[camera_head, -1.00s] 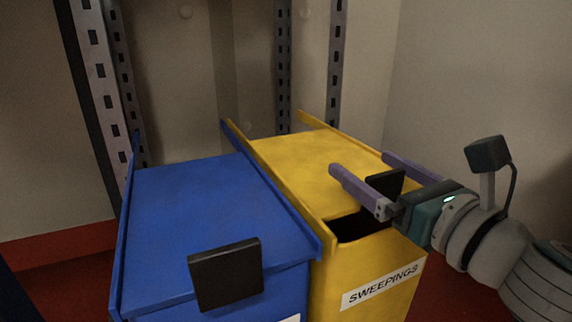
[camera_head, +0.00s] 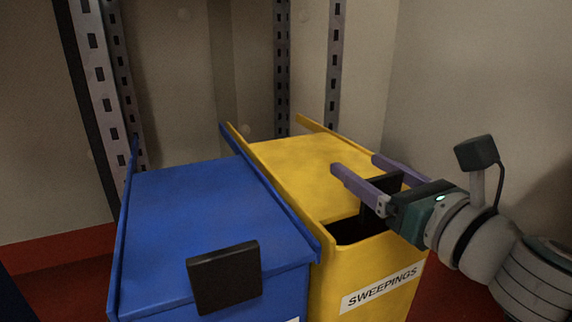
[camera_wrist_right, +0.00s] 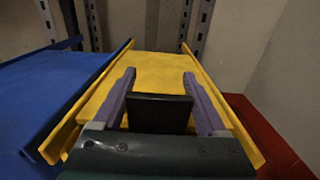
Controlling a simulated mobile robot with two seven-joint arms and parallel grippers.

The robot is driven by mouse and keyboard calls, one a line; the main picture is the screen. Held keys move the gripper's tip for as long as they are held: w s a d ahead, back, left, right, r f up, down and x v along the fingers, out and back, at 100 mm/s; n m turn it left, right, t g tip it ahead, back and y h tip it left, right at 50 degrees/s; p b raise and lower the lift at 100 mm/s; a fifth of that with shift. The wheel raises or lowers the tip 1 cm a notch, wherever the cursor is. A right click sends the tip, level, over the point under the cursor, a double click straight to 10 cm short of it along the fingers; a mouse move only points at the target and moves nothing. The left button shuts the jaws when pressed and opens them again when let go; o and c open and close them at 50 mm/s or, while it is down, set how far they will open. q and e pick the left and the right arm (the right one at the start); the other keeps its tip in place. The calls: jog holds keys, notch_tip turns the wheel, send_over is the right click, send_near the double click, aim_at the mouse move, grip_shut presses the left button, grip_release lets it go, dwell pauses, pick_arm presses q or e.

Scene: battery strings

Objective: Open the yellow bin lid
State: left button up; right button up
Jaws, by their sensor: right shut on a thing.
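The yellow bin (camera_head: 330,285) with the "SWEEPINGS" label (camera_head: 382,288) stands right of centre in the head view. Its yellow lid (camera_head: 295,165) is slid partly back between raised side rails, with a dark gap (camera_head: 358,230) at the front. My right gripper (camera_head: 358,166) reaches over the lid from the right. Its purple fingers are shut on the black lid handle (camera_head: 378,205), partly hidden by the gripper. In the wrist view the handle (camera_wrist_right: 158,113) stands between both fingers. My left gripper is not in view.
A closed blue bin (camera_head: 200,215) with a black handle (camera_head: 224,277) stands close on the left. Perforated metal uprights (camera_head: 110,90) rise behind the bins. A plain wall (camera_head: 480,80) is on the right.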

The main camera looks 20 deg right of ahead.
aim_at(315, 157)
grip_shut()
jog(key=shift+w+f, duration=0.1)
jog(key=shift+w, duration=0.2)
jog(key=w+b, duration=0.1)
jog(key=w, duration=0.3)
jog(key=w+b, duration=0.1)
jog(key=w, duration=0.3)
jog(key=w+a+b, duration=0.1)
jog(key=w, duration=0.3)
jog(key=shift+f+b, duration=0.15)
jog(key=shift+b, duration=0.25)
jog(key=shift+w, duration=0.6)
jog(key=o, duration=1.1)
grip_release()
jog(key=shift+s+r, duration=0.1)
jog(key=shift+r, duration=0.1)
